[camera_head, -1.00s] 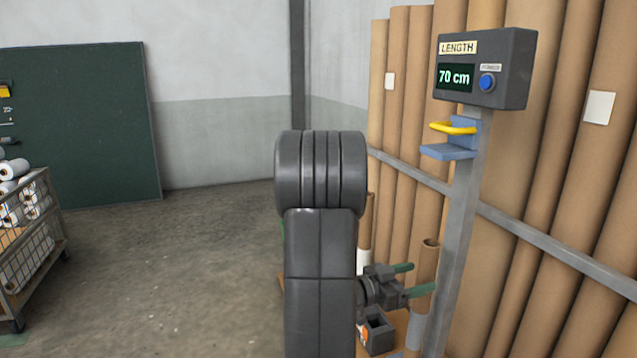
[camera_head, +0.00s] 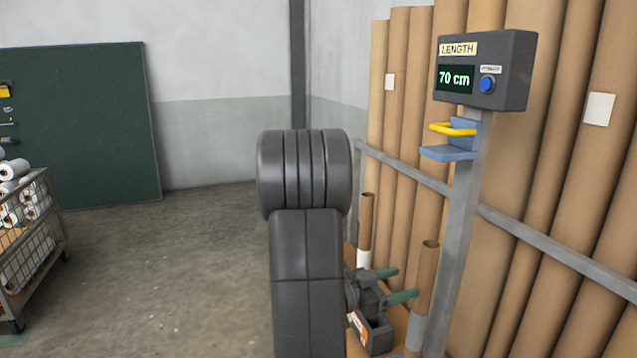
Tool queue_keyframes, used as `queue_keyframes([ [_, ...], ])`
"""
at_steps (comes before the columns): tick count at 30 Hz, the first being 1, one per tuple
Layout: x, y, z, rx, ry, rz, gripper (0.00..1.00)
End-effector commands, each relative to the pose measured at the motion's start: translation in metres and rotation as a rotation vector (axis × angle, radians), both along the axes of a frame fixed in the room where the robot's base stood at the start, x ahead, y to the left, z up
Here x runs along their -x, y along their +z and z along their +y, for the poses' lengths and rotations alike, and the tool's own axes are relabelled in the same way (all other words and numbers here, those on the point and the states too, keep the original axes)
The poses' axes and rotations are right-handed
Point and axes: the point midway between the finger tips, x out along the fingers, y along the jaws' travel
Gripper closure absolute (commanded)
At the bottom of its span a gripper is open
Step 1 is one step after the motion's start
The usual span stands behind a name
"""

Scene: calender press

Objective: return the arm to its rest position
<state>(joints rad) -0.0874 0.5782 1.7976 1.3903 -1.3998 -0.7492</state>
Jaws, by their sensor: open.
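My arm (camera_head: 305,250) stands upright in the middle of the head view, its dark rounded joint at the top. My gripper (camera_head: 406,283) shows low to the right of it, with two green fingers pointing right. The fingers are apart and nothing shows between them. A short brown tube (camera_head: 428,270) stands just right of the fingertips. I cannot tell whether they touch it. The gripper's body is partly hidden behind my arm.
A grey post (camera_head: 462,215) carries the length display (camera_head: 486,68), reading 70 cm, and a blue bracket with a yellow handle (camera_head: 453,129). Tall cardboard tubes (camera_head: 555,150) line the right behind a rail. A wire cart (camera_head: 35,245) stands left. The floor (camera_head: 165,270) between is clear.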

Motion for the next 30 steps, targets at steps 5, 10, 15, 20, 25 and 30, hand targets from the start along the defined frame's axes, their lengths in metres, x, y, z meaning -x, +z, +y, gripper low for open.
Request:
queue_keyframes([
  [5,-0.010,-0.001,-0.033,0.001,-0.005,0.001,0.37],
  [10,-0.021,-0.001,-0.063,0.001,-0.004,0.001,0.37],
  [15,-0.026,0.021,-0.077,0.001,0.000,-0.001,0.37],
  [20,-0.026,0.046,-0.076,0.001,0.001,-0.001,0.37],
  [25,-0.026,0.069,-0.076,0.001,0.001,0.000,0.37],
  [30,-0.026,0.080,-0.076,0.001,0.000,0.000,0.37],
])
